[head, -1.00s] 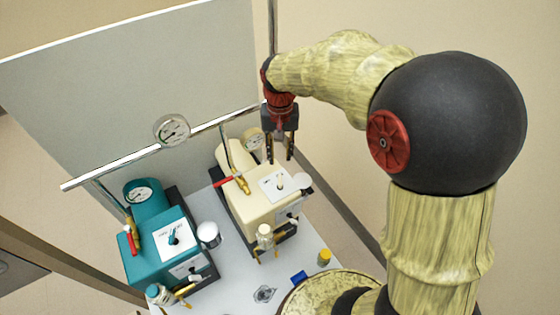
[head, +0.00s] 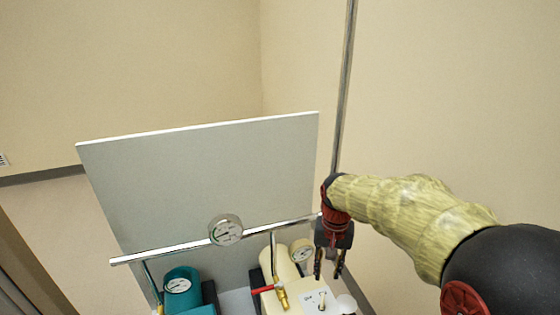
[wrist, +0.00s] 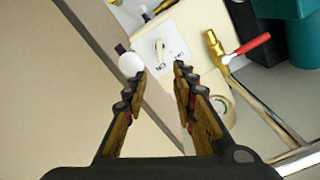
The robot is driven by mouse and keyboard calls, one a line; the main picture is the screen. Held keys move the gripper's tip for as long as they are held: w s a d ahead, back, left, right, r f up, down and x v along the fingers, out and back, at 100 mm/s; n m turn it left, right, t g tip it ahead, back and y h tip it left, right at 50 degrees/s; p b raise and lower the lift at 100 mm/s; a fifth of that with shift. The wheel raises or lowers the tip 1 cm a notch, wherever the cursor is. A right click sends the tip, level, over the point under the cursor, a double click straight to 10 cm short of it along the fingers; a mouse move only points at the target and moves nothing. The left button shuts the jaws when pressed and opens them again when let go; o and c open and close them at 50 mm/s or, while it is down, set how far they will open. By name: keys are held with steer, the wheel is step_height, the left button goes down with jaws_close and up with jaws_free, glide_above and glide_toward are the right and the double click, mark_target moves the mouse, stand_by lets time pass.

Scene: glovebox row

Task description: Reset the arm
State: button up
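My gripper (head: 329,264) is at the end of my arm, above the back right corner of the cream machine (head: 285,264) in the head view. In the wrist view my gripper (wrist: 160,75) has its two fingers apart with nothing between them. The cream machine (wrist: 190,32) shows beyond the fingertips, with its white switch panel, a white round knob and a red-handled brass valve (wrist: 240,47). The fingers appear clear of it.
A teal machine (head: 182,288) stands left of the cream one. A metal pipe (head: 180,250) with a round gauge (head: 226,230) runs along the grey back panel (head: 215,180). A vertical pole (head: 346,80) rises behind my gripper. The space above the panel is free.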

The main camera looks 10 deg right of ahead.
steer(key=s+r+n+t, duration=0.1)
steer(key=s+r+t, duration=0.1)
steer(key=s, duration=0.4)
steer(key=s+r+n+t, duration=0.1)
steer(key=s+r, duration=0.4)
steer(key=s, duration=0.2)
steer(key=s+r+n+t+b, duration=0.1)
steer(key=s+r+t, duration=0.1)
steer(key=s+r, duration=0.2)
steer(key=shift+s+a+n+t, duration=0.3)
steer(key=shift+s+a+n, duration=0.1)
steer(key=shift+s, duration=1.25)
